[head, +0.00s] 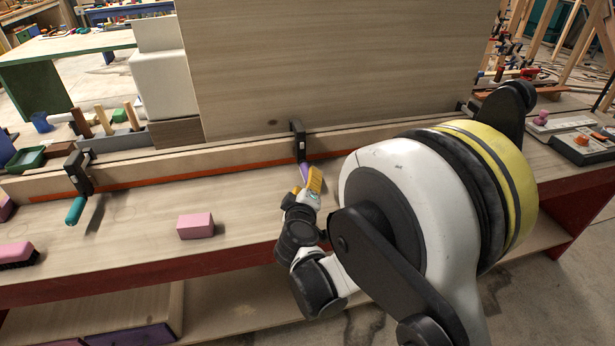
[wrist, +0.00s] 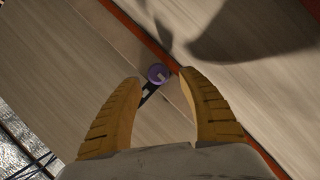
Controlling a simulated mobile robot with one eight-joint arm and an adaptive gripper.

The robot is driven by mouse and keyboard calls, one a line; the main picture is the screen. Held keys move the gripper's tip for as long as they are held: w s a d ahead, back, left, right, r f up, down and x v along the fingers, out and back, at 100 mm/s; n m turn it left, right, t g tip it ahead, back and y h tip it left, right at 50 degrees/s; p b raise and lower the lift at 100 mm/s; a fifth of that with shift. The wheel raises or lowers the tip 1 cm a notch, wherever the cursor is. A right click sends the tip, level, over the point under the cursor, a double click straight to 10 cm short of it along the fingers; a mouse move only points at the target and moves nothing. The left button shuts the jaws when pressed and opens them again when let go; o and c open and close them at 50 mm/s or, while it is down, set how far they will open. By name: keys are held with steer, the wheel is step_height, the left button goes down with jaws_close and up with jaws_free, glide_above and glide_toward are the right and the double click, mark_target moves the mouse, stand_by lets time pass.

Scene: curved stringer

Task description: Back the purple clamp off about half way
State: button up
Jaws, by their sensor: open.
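The purple clamp (head: 304,172) is a black bar clamp with a purple handle, set on the wooden stringer (head: 230,158) near the middle of the bench. In the wrist view its round purple handle end (wrist: 158,74) shows just beyond my fingertips, with a black bar behind it. My gripper (head: 312,182) has yellow fingers and is at the handle's lower end in the head view. In the wrist view my gripper (wrist: 158,80) is open, its fingers on either side of the handle end. I cannot tell whether a finger touches it.
A teal-handled clamp (head: 75,210) holds the stringer at the left. A pink block (head: 195,226) lies on the bench left of my arm, and a pink brush (head: 17,254) lies farther left. A tall wooden panel (head: 330,65) stands behind the stringer.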

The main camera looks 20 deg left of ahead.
steer(key=v, duration=0.8)
steer(key=shift+s+d, duration=0.45)
steer(key=shift+s, duration=0.3)
steer(key=shift+s+d, duration=0.5)
steer(key=shift+s, duration=0.2)
